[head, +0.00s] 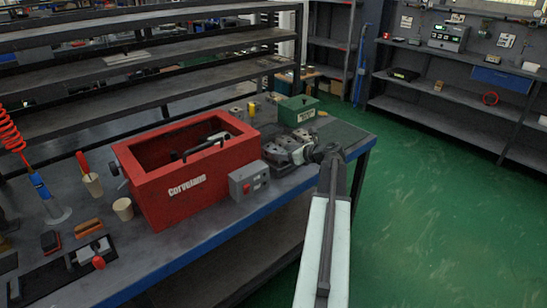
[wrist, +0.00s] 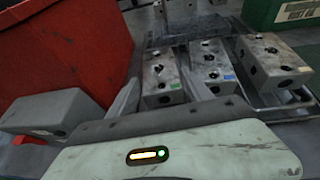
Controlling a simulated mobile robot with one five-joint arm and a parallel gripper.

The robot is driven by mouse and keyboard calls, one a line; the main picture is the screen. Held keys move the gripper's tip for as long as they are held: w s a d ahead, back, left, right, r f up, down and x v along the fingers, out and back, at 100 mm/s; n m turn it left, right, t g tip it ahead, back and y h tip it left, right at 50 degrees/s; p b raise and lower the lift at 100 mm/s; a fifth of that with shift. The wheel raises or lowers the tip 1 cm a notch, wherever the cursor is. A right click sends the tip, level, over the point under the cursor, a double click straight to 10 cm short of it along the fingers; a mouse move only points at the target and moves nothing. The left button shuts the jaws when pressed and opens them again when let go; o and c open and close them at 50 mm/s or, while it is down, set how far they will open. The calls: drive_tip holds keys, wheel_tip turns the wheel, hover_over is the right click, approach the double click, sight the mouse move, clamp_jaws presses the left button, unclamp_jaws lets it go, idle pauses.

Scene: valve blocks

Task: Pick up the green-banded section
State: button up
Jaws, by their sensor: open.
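The green-banded section is a grey metal valve block with dark holes and a small green mark on its front end; in the wrist view it is the leftmost (wrist: 163,75) of three in a row. The middle block (wrist: 207,62) has a blue mark and the right block (wrist: 270,58) a yellow-orange one. In the head view the blocks sit at the bench's right end, but their colour marks are too small to read. My gripper (head: 321,153) is open beside the row. In the wrist view its left finger (wrist: 125,98) shows left of the green-banded block, apparently not holding it.
A red open-topped box (head: 185,190) stands left of the blocks, with a grey switch box (head: 249,181) in front. A green box (head: 297,110) stands behind them. The blocks rest on a metal rack (wrist: 285,105). Green floor (head: 440,200) is clear right of the bench.

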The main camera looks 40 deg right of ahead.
sight(279, 151)
drive_tip(key=b+x, duration=0.2)
drive_tip(key=x, duration=0.3)
drive_tip(key=shift+w+d+f, duration=0.1)
drive_tip(key=shift+w, duration=0.1)
clamp_jaws()
